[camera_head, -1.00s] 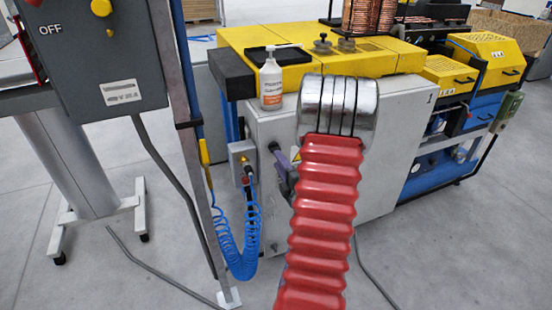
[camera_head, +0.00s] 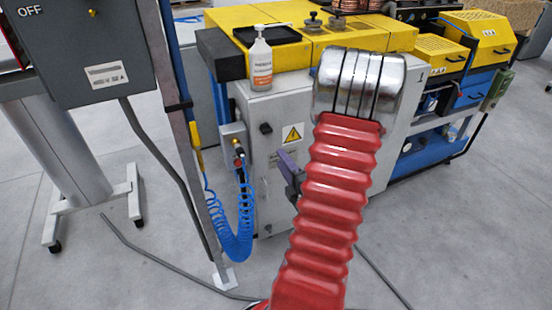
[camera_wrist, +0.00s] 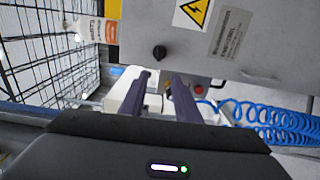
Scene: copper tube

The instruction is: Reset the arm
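My arm shows in the head view as a red ribbed sleeve with a silver joint, standing in front of the grey machine cabinet (camera_head: 278,125). A purple finger of my gripper (camera_head: 291,172) shows just left of the sleeve; the rest is hidden behind the arm. In the wrist view my gripper (camera_wrist: 160,80) has two dark purple fingers standing apart, with nothing seen between them. The fingers point towards the cabinet side, below a black knob (camera_wrist: 159,52).
A blue coiled hose (camera_head: 236,235) hangs left of my gripper. A grey control box (camera_head: 85,50) on a post is at left. Grey floor is open in front.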

